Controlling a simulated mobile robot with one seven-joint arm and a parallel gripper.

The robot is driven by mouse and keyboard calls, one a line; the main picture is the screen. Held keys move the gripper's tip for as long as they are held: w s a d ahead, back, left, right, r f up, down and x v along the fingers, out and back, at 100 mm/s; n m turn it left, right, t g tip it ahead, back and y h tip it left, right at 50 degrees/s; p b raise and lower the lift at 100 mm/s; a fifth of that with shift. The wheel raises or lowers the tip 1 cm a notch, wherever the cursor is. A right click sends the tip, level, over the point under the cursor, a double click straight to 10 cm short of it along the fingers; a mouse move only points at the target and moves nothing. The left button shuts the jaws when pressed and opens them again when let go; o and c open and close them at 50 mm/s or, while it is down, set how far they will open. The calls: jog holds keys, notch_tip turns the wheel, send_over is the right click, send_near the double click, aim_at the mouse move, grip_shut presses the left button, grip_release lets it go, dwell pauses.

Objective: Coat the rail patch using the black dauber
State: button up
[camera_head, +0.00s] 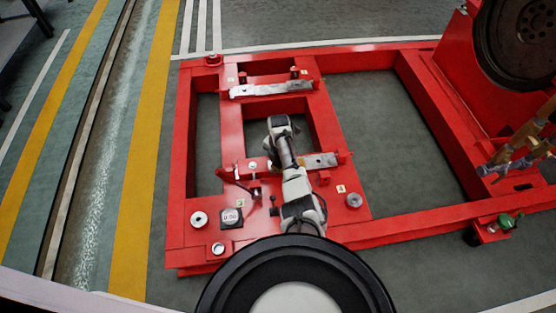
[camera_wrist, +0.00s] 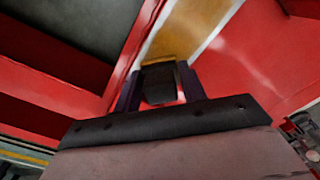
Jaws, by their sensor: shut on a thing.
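My gripper (camera_wrist: 157,88) is shut on the black dauber (camera_wrist: 160,82), a dark block between its two fingers in the wrist view. Just beyond the dauber is the rail patch (camera_wrist: 190,28), a brown-orange band with pale edges on the red rail. The dauber's far end overlaps the patch's near end in the picture; I cannot tell whether they touch. In the head view my arm reaches over the red frame, and I cannot make out the fingertips, the dauber or the patch there.
The red frame (camera_head: 182,175) has open gaps showing the floor. Metal bars (camera_head: 272,89) cross it. A white ring (camera_head: 199,219), a dark square plate (camera_head: 231,217) and a small cup (camera_head: 218,249) sit at its near left corner. A large black wheel (camera_head: 520,40) stands at right.

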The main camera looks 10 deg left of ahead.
jog(key=shift+w+d+b, duration=0.4)
jog(key=shift+w+d, duration=0.15)
jog(key=shift+d, duration=1.15)
jog(key=shift+w+d+b, duration=0.45)
jog(key=shift+w+d, duration=0.15)
jog(key=shift+d, duration=1.15)
jog(key=shift+w+d+b, duration=0.4)
jog(key=shift+w+d, duration=0.15)
jog(key=shift+d, duration=1.15)
notch_tip(320, 180, up, 8)
jog(key=p, duration=0.7)
jog(key=w+d+b, duration=0.3)
jog(key=d+b, duration=0.3)
jog(key=d, duration=0.5)
jog(key=shift+w+d+b, duration=0.2)
jog(key=shift+w+b, duration=0.15)
jog(key=shift+b, duration=0.05)
